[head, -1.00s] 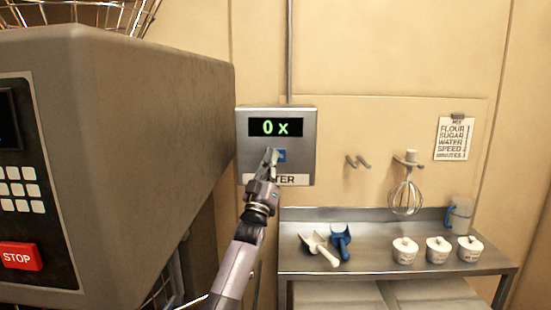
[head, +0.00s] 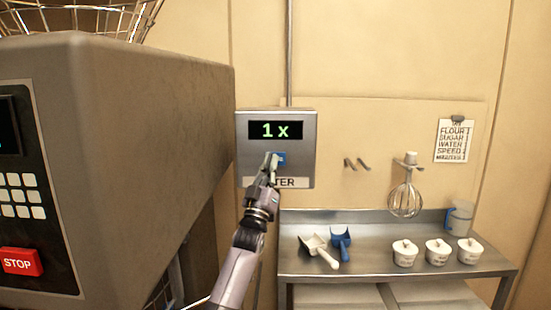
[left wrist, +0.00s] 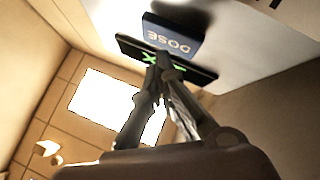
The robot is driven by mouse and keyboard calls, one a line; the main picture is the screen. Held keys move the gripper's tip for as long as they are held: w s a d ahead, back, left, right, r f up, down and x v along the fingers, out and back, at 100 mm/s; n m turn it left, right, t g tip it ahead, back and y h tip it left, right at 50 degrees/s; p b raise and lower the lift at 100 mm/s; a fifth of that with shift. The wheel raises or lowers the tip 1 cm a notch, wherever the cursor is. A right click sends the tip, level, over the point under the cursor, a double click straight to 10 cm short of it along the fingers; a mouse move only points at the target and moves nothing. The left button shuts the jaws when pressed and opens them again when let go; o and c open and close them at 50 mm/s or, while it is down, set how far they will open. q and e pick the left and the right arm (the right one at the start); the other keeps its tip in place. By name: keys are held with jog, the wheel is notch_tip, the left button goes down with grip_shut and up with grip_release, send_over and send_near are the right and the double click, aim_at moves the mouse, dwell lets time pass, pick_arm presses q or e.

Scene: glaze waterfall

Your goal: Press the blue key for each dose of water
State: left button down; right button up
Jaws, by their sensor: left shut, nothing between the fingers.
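The steel water box (head: 302,165) hangs on the wall, and its display (head: 276,129) reads "1 x" in green. The blue key (head: 281,157) sits below the display, partly hidden by my left gripper. My left gripper (head: 270,157) is shut and empty, its tips at the key's left side in the head view. In the left wrist view the blue key (left wrist: 172,38) shows the word "DOSE", with the closed fingertips (left wrist: 160,62) close to it and a strip of display behind. I cannot tell whether they touch. My right gripper is not in view.
A large grey machine with a red STOP button (head: 21,261) fills the left. A steel table (head: 375,261) at right holds a white scoop (head: 318,250), a blue scoop (head: 340,240), several white tubs and a jug (head: 459,218). A whisk (head: 405,195) hangs above it.

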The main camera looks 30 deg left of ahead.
pick_arm(q)
jog(key=shift+s, duration=0.1)
jog(key=s+d, duration=0.1)
jog(key=s+p, duration=0.1)
jog(key=s, duration=0.1)
jog(key=s+d+p, duration=0.1)
jog(key=shift+s+d, duration=0.15)
jog(key=shift+d, duration=0.2)
dwell(2.8)
